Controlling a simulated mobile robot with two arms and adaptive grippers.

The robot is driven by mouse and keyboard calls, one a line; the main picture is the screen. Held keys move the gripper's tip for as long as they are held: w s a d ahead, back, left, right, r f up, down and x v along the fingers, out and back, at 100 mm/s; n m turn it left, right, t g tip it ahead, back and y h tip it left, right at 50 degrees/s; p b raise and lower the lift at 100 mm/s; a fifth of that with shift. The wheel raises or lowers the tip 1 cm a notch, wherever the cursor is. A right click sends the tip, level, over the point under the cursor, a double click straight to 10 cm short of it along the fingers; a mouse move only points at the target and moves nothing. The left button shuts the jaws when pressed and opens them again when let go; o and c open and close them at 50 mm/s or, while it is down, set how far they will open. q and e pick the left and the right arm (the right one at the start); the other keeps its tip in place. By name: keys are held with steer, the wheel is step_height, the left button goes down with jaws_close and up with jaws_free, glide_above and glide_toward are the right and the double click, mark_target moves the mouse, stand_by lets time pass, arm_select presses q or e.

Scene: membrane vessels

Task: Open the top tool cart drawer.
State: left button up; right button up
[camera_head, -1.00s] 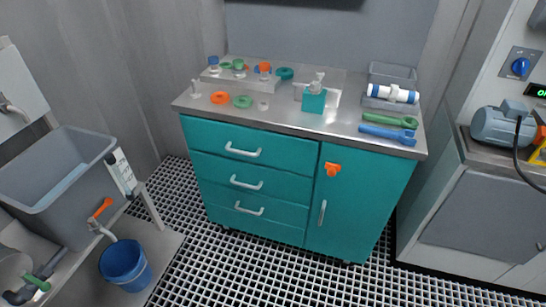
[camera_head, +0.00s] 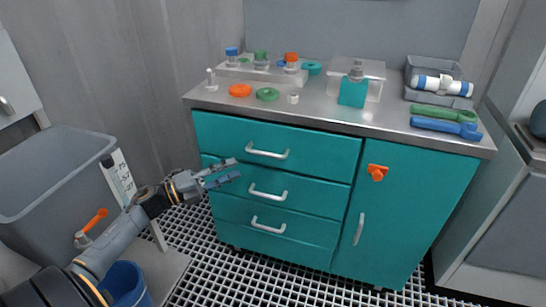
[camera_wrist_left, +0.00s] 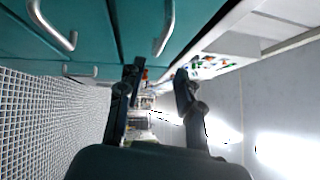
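The teal tool cart (camera_head: 330,190) has a column of three drawers on its left side, all closed. The top drawer (camera_head: 225,132) sits just under the steel top and has a white bar handle (camera_head: 267,152). My left gripper (camera_head: 238,168) is open and empty, in front of the cart's left edge at about middle drawer height, left of and a little below the top handle. It touches no handle that I can see. In the left wrist view its two fingers (camera_wrist_left: 160,68) are spread, with a bar handle (camera_wrist_left: 168,28) beyond them. My right gripper is not in view.
The middle drawer handle (camera_head: 267,191) and bottom drawer handle (camera_head: 268,226) stick out below. An orange latch (camera_head: 377,172) is on the cart door. A grey sink (camera_head: 60,180) and blue bucket (camera_head: 124,285) stand at left. Small parts and tools lie on the cart top.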

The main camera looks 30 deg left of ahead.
mark_target(266, 153)
arm_select(q)
steer(key=x, duration=1.1)
steer(key=shift+w+d+b, duration=0.15)
steer(key=shift+w+b, duration=0.15)
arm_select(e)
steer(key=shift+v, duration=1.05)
arm_select(q)
steer(key=shift+c, duration=0.2)
jaws_close()
